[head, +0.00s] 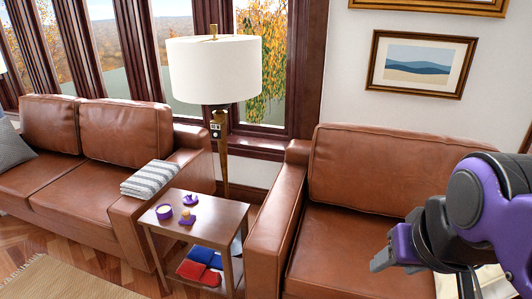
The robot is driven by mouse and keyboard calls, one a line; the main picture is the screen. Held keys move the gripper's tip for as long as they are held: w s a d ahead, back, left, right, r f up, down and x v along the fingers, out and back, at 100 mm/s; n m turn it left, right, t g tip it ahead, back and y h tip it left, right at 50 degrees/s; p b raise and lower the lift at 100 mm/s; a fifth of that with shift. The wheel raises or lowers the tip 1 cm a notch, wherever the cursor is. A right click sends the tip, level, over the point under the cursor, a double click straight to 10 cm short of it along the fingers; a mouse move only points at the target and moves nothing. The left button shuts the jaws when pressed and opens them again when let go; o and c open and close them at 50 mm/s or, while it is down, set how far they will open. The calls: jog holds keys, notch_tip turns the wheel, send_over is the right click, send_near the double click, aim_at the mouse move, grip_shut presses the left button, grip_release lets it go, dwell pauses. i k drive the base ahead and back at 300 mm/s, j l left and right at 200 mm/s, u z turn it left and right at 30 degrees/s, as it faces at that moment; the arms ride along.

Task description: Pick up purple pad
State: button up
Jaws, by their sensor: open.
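Small purple items sit on top of the brown side table (205,212). One is a round purple piece with a pale top (164,211) near the left. A purple piece (187,218) with an orange-tan spot lies right of it, and another small purple piece (190,199) lies farther back. They are too small for me to tell which is the pad. My gripper (400,258) is at the right, in front of the right-hand armchair and well apart from the table. It is open and appears empty; its fingers are only partly clear.
Blue (201,254) and red (199,273) flat items lie on the table's lower shelf. The table stands between a brown leather sofa (75,185) and a leather armchair (365,180). A floor lamp (214,70) rises behind it. Striped cloth (153,178) lies on the sofa arm.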

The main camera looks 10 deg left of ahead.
aim_at(187, 218)
jog(key=i+j, duration=0.15)
jog(key=j, duration=0.25)
jog(key=i+j+z, duration=0.1)
jog(key=j, duration=0.3)
jog(key=i+j, duration=0.2)
jog(key=j, duration=0.2)
jog(key=i+j+z, duration=0.1)
jog(key=j, duration=0.35)
jog(key=i+j, duration=0.15)
jog(key=j, duration=0.25)
jog(key=i+j+z, duration=0.1)
jog(key=j, duration=0.3)
